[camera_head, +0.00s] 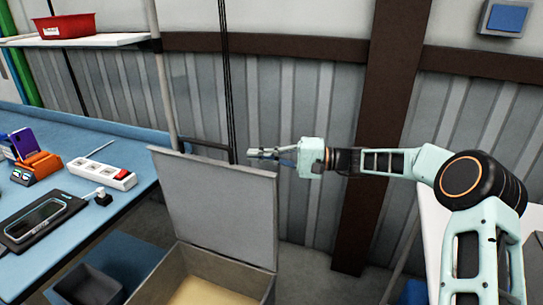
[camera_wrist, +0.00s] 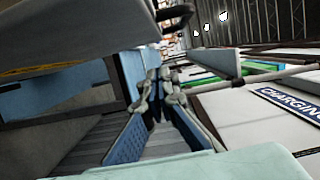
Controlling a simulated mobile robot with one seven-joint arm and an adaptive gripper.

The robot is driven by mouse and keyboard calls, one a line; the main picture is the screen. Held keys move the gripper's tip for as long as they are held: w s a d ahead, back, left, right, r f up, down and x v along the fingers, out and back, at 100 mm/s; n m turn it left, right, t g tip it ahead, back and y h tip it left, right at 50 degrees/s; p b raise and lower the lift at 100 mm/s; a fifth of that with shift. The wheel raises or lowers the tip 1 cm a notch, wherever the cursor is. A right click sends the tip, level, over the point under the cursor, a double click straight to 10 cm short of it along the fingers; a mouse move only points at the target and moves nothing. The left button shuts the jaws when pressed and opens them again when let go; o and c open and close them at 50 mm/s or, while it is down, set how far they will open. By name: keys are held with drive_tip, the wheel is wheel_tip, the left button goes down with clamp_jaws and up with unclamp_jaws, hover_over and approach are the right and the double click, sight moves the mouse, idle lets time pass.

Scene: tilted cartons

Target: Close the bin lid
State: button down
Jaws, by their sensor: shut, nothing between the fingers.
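The bin (camera_head: 262,288) stands on the floor at the bottom centre of the head view, its pale yellowish inside showing. Its flat grey lid (camera_head: 215,205) is raised nearly upright at the rear of the bin, leaning back. My gripper (camera_head: 250,153) reaches in from the right, level with the lid's top edge. I cannot tell from the head view whether it touches the lid or is behind it. In the wrist view my gripper's fingers (camera_wrist: 160,88) are together with nothing between them. I cannot clearly make out the lid in the wrist view.
A blue workbench (camera_head: 130,198) at left holds a white power strip (camera_head: 102,173), a phone-like device (camera_head: 40,222) and an orange item (camera_head: 38,165). A red tray (camera_head: 66,26) sits on a shelf above. A brown post (camera_head: 385,110) and corrugated wall stand behind; a white surface (camera_head: 438,235) is at right.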

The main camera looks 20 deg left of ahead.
drive_tip(key=s+a, duration=0.3)
drive_tip(key=s, duration=0.1)
drive_tip(key=shift+s+a+f, duration=0.1)
drive_tip(key=shift+s+a, duration=0.1)
drive_tip(key=shift+a, duration=0.15)
drive_tip(key=shift+s+f, duration=0.1)
idle(0.3)
